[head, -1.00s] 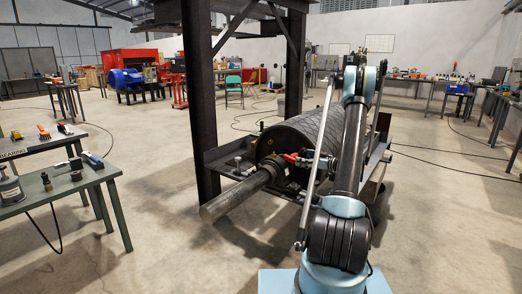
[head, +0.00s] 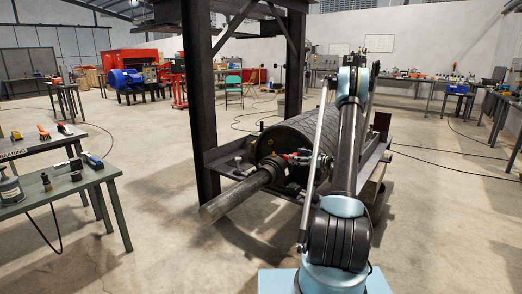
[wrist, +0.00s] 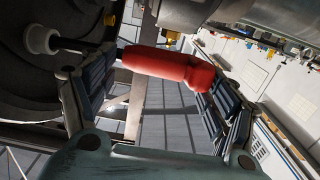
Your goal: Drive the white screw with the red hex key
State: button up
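The red hex key handle (wrist: 165,68) lies across the gap between my fingers in the wrist view. Its thin dark shaft runs left toward the white screw (wrist: 40,39) and seems to meet it; I cannot tell whether the tip is seated. My gripper (wrist: 155,95) has its two ribbed fingers wide apart, one near each end of the handle. No clear grip on the handle shows. In the head view the red handle (head: 299,156) is small, beside the pulley's end, with my gripper (head: 322,168) close to its right. The screw is too small to make out there.
The pulley drum (head: 305,132) sits in a dark steel frame (head: 200,110), its shaft (head: 235,195) jutting toward me. A tool table (head: 75,187) stands at the left. Open floor lies between them, with cables (head: 450,165) at the right.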

jog(key=shift+a, duration=0.2)
jog(key=c, duration=0.6)
jog(key=shift+o, duration=0.2)
jog(key=shift+s+a, duration=0.15)
